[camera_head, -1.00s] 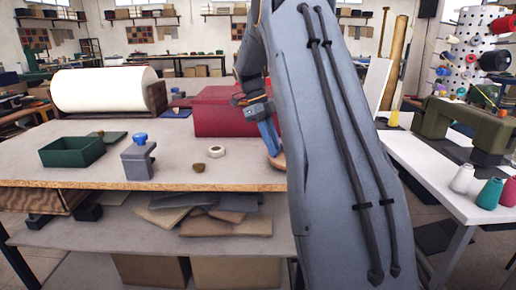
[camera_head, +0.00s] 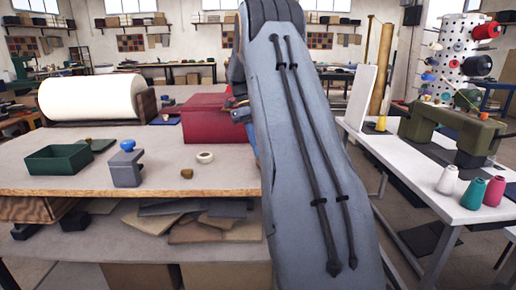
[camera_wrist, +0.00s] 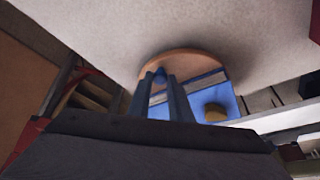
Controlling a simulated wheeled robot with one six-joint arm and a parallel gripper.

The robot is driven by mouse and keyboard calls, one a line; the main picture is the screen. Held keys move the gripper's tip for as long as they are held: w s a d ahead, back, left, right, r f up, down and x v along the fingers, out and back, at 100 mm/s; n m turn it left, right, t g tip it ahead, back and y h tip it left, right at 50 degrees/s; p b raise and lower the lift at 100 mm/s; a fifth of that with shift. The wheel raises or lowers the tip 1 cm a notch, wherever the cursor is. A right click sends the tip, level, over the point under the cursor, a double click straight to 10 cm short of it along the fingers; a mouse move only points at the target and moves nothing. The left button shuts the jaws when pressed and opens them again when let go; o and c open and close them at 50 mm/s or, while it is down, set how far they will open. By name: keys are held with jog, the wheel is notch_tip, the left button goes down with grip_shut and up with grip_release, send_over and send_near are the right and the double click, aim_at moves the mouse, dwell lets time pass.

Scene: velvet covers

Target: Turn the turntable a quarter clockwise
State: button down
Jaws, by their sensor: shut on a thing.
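The turntable (camera_wrist: 190,56) is a round orange-brown disc on the grey tabletop, seen in the wrist view. A blue square piece (camera_wrist: 219,92) with a pale strip lies over it, and a small tan block (camera_wrist: 215,112) is at the lower right. My gripper (camera_wrist: 161,82) is over the disc's left part, its two fingers close together. It is shut on a small blue peg (camera_wrist: 160,73) near the disc's left side; the fingers hide part of it. In the head view my arm hides the turntable and the fingertips.
A white side table (camera_head: 425,195) with a machine and thread cones stands right, across a gap.

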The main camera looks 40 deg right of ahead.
jog(key=c, duration=1.6)
grip_release()
jog(key=shift+c, duration=0.2)
jog(key=b+v, duration=0.1)
jog(key=v, duration=0.6)
jog(key=shift+r, duration=0.3)
jog(key=shift+w, duration=0.15)
